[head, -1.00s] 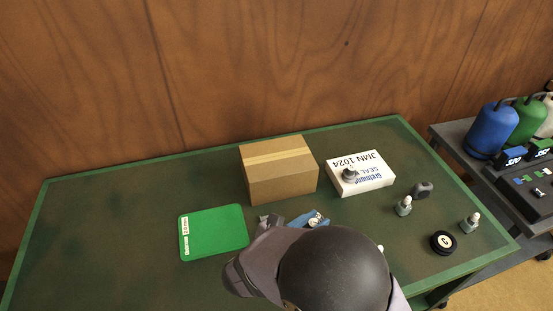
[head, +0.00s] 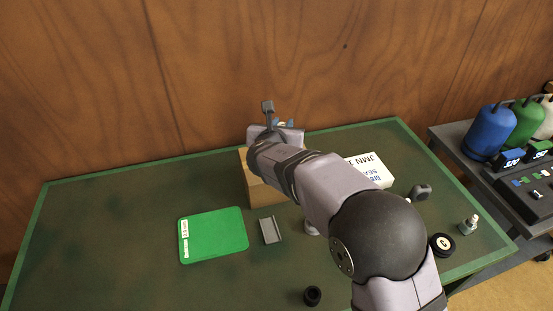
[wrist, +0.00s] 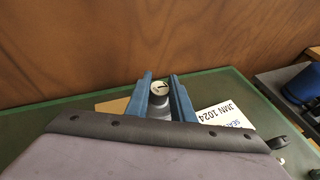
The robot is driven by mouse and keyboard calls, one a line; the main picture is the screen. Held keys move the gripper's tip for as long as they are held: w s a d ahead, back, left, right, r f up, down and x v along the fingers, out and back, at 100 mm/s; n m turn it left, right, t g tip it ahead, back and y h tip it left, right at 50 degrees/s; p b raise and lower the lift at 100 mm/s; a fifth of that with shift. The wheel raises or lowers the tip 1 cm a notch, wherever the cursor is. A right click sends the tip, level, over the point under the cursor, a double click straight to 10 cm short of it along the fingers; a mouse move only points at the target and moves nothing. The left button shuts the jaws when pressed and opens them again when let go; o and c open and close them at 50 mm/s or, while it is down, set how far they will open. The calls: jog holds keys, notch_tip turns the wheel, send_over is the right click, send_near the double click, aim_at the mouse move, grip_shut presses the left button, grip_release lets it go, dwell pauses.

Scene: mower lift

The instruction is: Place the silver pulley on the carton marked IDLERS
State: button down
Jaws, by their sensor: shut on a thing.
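My gripper (head: 284,123) is raised at the back of the table, above the brown carton (head: 262,192) in the picture. In the wrist view its blue fingers (wrist: 163,94) are shut on a silver-grey round piece (wrist: 159,88) with a pale top and a dark mark. It looks like the silver pulley. The carton is closed and its top is mostly hidden by my arm.
A white box (head: 372,168) marked JMN stands right of the carton, partly behind my arm. A green mat (head: 213,235), a grey plate (head: 271,230), a black ring (head: 312,296) and a black wheel (head: 442,245) lie in front. The left of the table is clear.

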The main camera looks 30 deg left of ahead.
jog(key=shift+s+a+f+n+y, duration=0.2)
jog(key=shift+a+n+y, duration=0.1)
jog(key=shift+y, duration=0.1)
jog(key=shift+f+p, duration=0.35)
jog(key=shift+f, duration=4.65)
jog(key=shift+f, duration=0.15)
jog(key=c, duration=1.5)
grip_release()
jog(key=shift+c, duration=0.2)
jog(key=shift+r, duration=0.2)
jog(key=b+v, duration=0.3)
jog(key=v, duration=0.9)
jog(key=shift+r, duration=0.15)
